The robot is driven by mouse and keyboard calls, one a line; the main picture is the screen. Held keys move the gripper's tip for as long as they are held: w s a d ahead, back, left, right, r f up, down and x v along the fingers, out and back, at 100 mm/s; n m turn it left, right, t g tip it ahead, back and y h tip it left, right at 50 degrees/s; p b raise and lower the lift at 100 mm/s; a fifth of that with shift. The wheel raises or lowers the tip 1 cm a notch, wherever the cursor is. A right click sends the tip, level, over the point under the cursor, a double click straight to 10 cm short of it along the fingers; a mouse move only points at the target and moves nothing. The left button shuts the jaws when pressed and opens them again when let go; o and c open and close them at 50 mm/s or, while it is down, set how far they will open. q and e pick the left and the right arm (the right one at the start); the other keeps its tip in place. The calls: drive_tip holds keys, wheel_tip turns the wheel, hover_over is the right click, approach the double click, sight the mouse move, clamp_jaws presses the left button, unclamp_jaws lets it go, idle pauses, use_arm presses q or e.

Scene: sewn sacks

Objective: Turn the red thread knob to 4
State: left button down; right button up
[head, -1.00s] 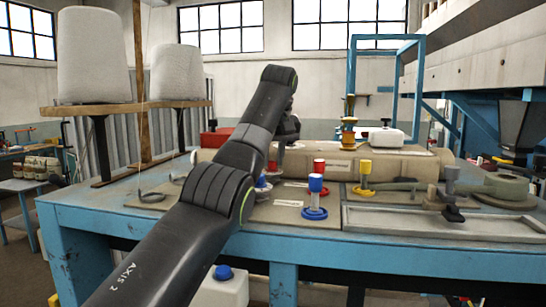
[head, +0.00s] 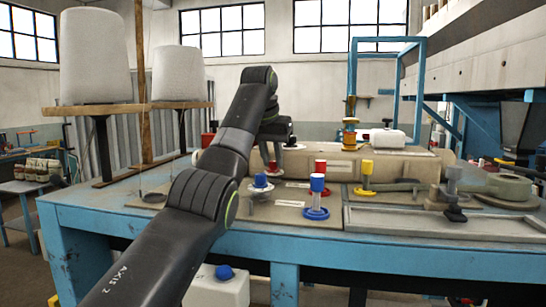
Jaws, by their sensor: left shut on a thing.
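My left gripper (head: 271,158) reaches down over the back left of the blue table and is shut on a small red-topped knob (head: 271,167). Its fingers partly cover this knob, and no dial numbers can be read. Another red-topped post (head: 320,166) stands to the right, behind a blue-topped post with a blue ring base (head: 316,197). A blue knob on a pale disc (head: 261,182) is in front of the gripper. A yellow-topped post (head: 365,172) stands farther right. My right gripper is not in view.
The blue table (head: 160,225) carries a grey tray (head: 440,225) at the right front. A long beige block (head: 400,165) lies behind the posts. Large white thread cones (head: 95,55) stand on a wooden shelf at left.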

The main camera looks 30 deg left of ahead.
use_arm(q)
drive_tip(key=shift+a+m+h+p, duration=0.1)
drive_tip(key=shift+m+h+p, duration=0.35)
drive_tip(key=shift+m, duration=0.65)
drive_tip(key=c, duration=1.2)
unclamp_jaws()
drive_tip(key=shift+c, duration=0.2)
drive_tip(key=p+v, duration=0.3)
drive_tip(key=v, duration=1.4)
drive_tip(key=shift+r, duration=0.25)
